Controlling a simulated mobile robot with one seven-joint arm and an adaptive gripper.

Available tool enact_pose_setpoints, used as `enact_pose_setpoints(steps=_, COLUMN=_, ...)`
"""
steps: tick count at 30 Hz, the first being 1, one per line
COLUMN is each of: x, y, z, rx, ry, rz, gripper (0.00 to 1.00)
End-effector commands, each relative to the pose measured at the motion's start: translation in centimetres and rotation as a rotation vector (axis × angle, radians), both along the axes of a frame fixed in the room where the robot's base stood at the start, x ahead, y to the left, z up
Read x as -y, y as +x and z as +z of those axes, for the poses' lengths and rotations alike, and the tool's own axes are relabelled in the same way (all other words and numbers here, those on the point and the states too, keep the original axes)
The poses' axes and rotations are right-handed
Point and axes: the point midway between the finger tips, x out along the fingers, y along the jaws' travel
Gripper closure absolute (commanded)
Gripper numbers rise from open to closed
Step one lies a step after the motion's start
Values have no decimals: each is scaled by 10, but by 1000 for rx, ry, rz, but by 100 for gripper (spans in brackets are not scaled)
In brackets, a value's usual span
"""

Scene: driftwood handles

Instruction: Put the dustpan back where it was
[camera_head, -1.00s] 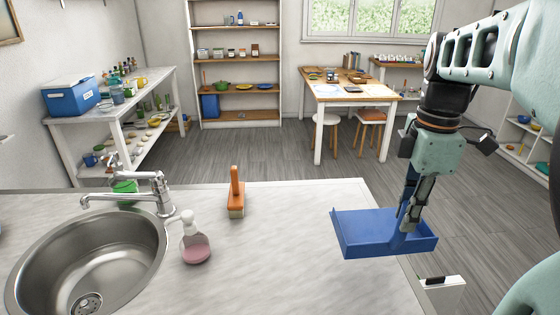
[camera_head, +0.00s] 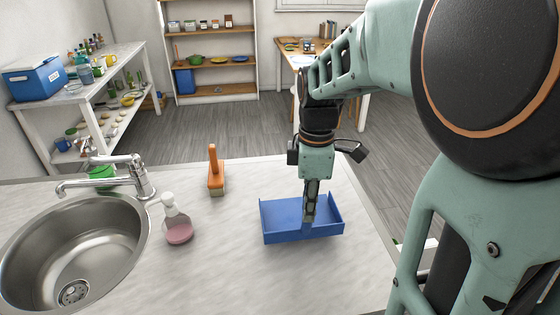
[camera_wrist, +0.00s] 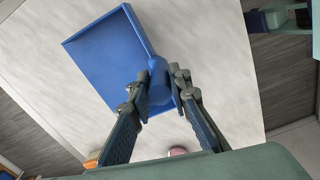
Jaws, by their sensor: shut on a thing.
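The blue dustpan (camera_head: 282,212) is over the right part of the pale counter in the head view, its open pan facing up. I cannot tell whether it touches the counter. My gripper (camera_head: 309,218) points down and is shut on the dustpan's handle. In the wrist view the dustpan (camera_wrist: 108,58) lies beyond the fingers, and my gripper (camera_wrist: 160,98) has a finger on each side of the handle. The handle is partly hidden by the fingers in the head view.
An orange-handled brush (camera_head: 215,172) stands left of the dustpan. A soap bottle (camera_head: 177,222) with pink liquid stands beside the steel sink (camera_head: 75,250) and its tap (camera_head: 130,175). The counter (camera_head: 235,270) is clear in front of the dustpan.

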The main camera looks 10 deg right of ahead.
Motion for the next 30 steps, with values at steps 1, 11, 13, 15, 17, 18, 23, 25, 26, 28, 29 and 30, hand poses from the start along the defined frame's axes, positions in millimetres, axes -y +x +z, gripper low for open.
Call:
enact_pose_setpoints(steps=1, x=-5, y=1, z=-5, rx=-3, ry=1, rz=3, gripper=100)
enact_pose_setpoints(steps=11, x=-6, y=2, z=-37, rx=1, ry=0, rz=1, gripper=100)
enact_pose_setpoints(steps=13, x=-6, y=2, z=-37, rx=1, ry=0, rz=1, gripper=100)
enact_pose_setpoints(steps=15, x=-6, y=2, z=-37, rx=1, ry=0, rz=1, gripper=100)
enact_pose_setpoints(steps=17, x=-6, y=2, z=-38, rx=1, ry=0, rz=1, gripper=100)
enact_pose_setpoints(steps=18, x=-6, y=2, z=-39, rx=1, ry=0, rz=1, gripper=100)
enact_pose_setpoints(steps=23, x=-6, y=2, z=-40, rx=-1, ry=0, rz=1, gripper=73)
enact_pose_setpoints(steps=25, x=-6, y=2, z=-40, rx=-1, ry=0, rz=1, gripper=65)
enact_pose_setpoints(steps=26, x=-6, y=2, z=-40, rx=-1, ry=0, rz=1, gripper=65)
enact_pose_setpoints(steps=28, x=-6, y=2, z=-40, rx=-1, ry=0, rz=1, gripper=65)
enact_pose_setpoints(steps=29, x=-6, y=2, z=-40, rx=-1, ry=0, rz=1, gripper=65)
enact_pose_setpoints(steps=30, x=-6, y=2, z=-40, rx=-1, ry=0, rz=1, gripper=65)
